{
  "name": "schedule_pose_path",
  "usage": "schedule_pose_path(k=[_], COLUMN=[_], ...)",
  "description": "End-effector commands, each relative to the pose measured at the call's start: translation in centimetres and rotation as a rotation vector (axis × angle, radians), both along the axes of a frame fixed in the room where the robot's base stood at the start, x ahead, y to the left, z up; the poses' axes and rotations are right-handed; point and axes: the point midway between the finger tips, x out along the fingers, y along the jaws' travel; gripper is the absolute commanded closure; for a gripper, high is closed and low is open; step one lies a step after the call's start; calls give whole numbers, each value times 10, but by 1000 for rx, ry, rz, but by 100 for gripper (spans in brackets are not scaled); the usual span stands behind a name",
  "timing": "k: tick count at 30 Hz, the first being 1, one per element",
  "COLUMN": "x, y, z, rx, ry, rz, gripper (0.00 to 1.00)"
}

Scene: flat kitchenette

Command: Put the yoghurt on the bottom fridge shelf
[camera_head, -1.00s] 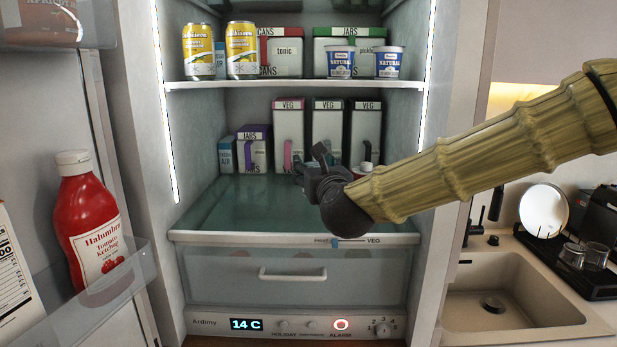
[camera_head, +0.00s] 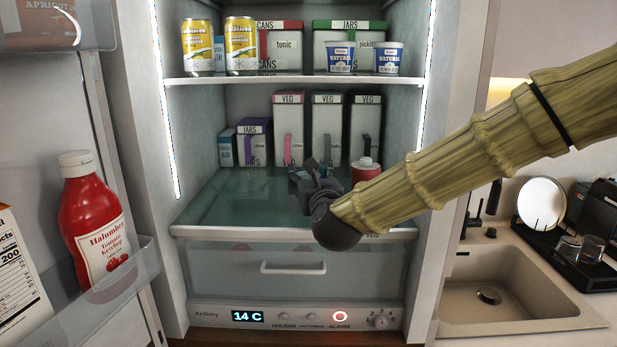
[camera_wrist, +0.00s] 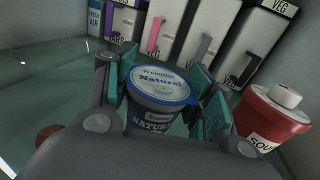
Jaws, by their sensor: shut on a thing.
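My gripper (camera_head: 308,184) is inside the fridge, low over the glass bottom shelf (camera_head: 235,200). In the wrist view my gripper (camera_wrist: 158,88) is shut on a yoghurt tub (camera_wrist: 160,80) with a white and blue lid marked Natural. The tub sits between the teal finger pads and looks roughly upright. In the head view the gripper and arm hide this tub. I cannot tell whether its base touches the shelf. Two similar yoghurt tubs stand on the upper shelf, a left one (camera_head: 340,60) and a right one (camera_head: 387,60).
A red soup container with a white cap (camera_head: 365,172) stands close right of my gripper. Several boxes (camera_head: 289,132) line the back of the bottom shelf. The shelf's left part is clear. The open door at left holds a ketchup bottle (camera_head: 92,225).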

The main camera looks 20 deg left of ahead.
Motion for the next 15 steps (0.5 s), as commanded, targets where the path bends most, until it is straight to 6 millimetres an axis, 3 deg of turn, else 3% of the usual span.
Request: schedule_pose_path(k=[2, 3, 5, 15], x=[0, 0, 0, 0], y=[0, 0, 0, 0], z=[-3, -2, -2, -1], rx=[1, 1, 0, 0], ry=[0, 0, 0, 0], rz=[0, 0, 0, 0], gripper=[78, 39, 28, 25])
